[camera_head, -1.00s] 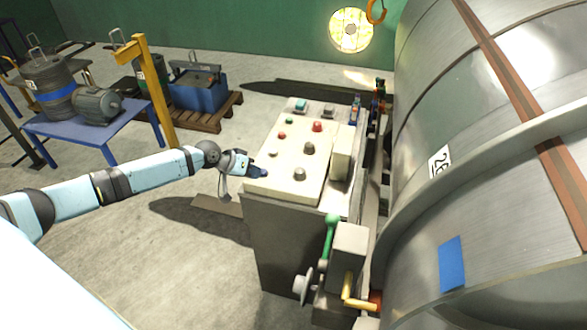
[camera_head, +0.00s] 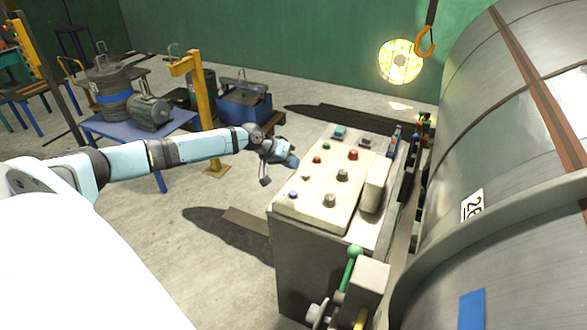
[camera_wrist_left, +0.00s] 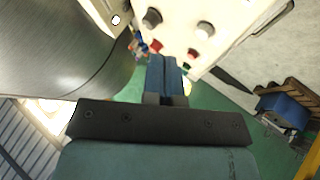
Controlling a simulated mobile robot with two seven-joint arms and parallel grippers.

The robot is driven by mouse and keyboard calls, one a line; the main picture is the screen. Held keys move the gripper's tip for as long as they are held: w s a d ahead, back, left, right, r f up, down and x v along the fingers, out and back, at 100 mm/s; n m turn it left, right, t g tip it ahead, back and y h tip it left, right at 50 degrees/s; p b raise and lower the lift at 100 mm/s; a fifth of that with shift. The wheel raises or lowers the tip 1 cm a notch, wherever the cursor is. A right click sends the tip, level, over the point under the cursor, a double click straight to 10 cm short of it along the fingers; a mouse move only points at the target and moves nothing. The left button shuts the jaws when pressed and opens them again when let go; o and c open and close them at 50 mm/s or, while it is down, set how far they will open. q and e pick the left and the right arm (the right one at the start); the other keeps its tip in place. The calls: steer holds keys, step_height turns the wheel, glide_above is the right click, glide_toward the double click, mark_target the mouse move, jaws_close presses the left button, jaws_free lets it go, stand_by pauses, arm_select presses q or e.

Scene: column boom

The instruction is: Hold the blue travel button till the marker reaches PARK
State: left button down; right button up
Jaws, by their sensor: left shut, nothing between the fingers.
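The control panel (camera_head: 308,212) has a cream sloping top on a grey cabinet. A small blue button (camera_head: 293,195) sits near its front left corner, uncovered. My left gripper (camera_head: 292,161) is shut and empty, beside the panel's left edge, farther back than the blue button and apart from it. In the left wrist view the shut blue fingers (camera_wrist_left: 162,75) show in front of the panel's knobs and red buttons; I cannot pick out the blue button there. My right gripper is not in view. I cannot make out a marker or the word PARK.
A large metal drum (camera_head: 445,155) with a numbered label and a blue patch (camera_head: 471,308) fills the right. A green-knobbed lever (camera_head: 354,252) stands at the panel's front. A blue table (camera_head: 135,132) and yellow post (camera_head: 193,100) stand left.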

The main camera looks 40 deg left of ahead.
arm_select(q)
steer(key=b, duration=0.5)
glide_above(292, 191)
step_height(292, 191, down, 7)
steer(key=shift+f+b, duration=0.4)
steer(key=shift+f, duration=0.15)
stand_by(0.4)
steer(key=shift+f, duration=0.15)
stand_by(0.8)
steer(key=shift+f, duration=0.3)
